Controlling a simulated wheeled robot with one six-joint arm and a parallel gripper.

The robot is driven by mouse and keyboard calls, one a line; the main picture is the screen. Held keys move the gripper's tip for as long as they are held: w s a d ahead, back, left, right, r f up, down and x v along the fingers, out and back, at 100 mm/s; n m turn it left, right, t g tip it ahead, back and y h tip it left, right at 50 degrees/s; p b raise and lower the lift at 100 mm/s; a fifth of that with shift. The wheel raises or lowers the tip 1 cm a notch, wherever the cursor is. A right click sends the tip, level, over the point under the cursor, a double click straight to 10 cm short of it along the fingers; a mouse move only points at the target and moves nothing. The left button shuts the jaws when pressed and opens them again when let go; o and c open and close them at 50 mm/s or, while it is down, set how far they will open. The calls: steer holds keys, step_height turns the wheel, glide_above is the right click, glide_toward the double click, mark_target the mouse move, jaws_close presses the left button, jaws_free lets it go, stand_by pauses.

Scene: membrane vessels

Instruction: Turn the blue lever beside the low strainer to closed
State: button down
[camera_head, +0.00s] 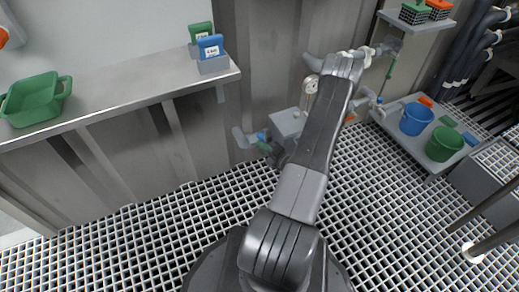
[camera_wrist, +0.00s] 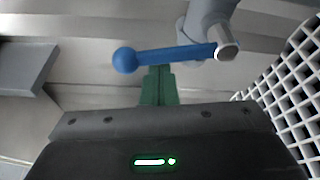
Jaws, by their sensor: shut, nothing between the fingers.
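The blue lever (camera_wrist: 170,55) lies nearly level across the wrist view. Its round knob is at the left and its pivot end, with a pale metal cap, is at the right by a grey pipe (camera_wrist: 208,15). In the head view only a small blue part of the lever (camera_head: 261,136) shows, low by the wall. My gripper (camera_wrist: 160,72) has green fingers, shut and empty. Their tips are at the lever's near edge, between knob and pivot; I cannot tell if they touch. In the head view my gripper (camera_head: 265,147) is partly hidden by my arm. I cannot clearly identify the strainer.
A grey box (camera_head: 288,122) and pipes stand close to the lever. A steel shelf (camera_head: 150,98) with a green basin (camera_head: 34,100) is at the left. A low platform (camera_head: 412,150) with blue (camera_head: 416,119) and green (camera_head: 444,144) buckets is at the right. The grating floor is open at lower left.

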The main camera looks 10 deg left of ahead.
steer(key=shift+w+d+r+m, duration=0.2)
steer(key=shift+w+d+m, duration=0.2)
steer(key=shift+d+m, duration=0.15)
steer(key=shift+d, duration=0.1)
stand_by(0.4)
